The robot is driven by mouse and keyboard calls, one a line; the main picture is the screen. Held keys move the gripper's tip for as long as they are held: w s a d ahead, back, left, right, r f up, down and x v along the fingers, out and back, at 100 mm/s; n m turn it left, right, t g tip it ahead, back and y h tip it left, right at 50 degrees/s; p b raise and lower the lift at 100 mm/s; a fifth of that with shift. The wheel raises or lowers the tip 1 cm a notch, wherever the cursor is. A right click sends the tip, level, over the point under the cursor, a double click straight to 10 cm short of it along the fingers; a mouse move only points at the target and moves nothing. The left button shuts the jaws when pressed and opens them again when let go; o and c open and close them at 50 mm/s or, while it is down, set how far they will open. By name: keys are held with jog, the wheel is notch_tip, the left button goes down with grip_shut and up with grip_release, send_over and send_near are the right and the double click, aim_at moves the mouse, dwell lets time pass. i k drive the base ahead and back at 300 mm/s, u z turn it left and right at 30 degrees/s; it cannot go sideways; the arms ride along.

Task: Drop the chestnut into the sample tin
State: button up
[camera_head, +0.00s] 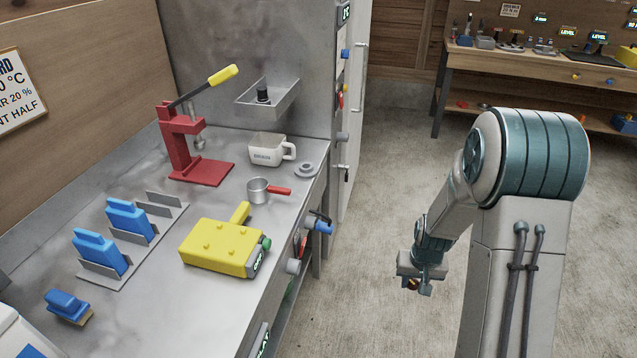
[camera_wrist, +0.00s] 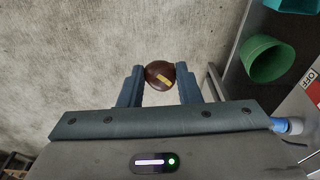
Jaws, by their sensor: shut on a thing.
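The chestnut (camera_wrist: 162,76), brown with a pale yellow patch, sits between the two fingertips of my gripper (camera_wrist: 160,82) in the wrist view. The fingers are shut on it. In the head view my gripper (camera_head: 418,286) hangs over the floor to the right of the steel counter, apart from it. The chestnut there is small and partly hidden by the fingers. A small metal pan with a red handle (camera_head: 259,192) stands near the counter's right edge. No label says sample tin, so I cannot tell surely whether this pan is it.
The steel counter (camera_head: 140,310) holds a white lettered mug (camera_head: 267,149), a red lever press (camera_head: 183,150), a yellow block-like tool (camera_head: 222,247) and blue brushes (camera_head: 97,252). A green round container (camera_wrist: 264,60) shows right of my gripper. The concrete floor (camera_head: 375,190) between counter and arm is clear.

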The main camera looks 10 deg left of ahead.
aim_at(261, 199)
jog(key=z, duration=0.95)
jog(key=i, duration=1.6)
jog(key=u, duration=3.15)
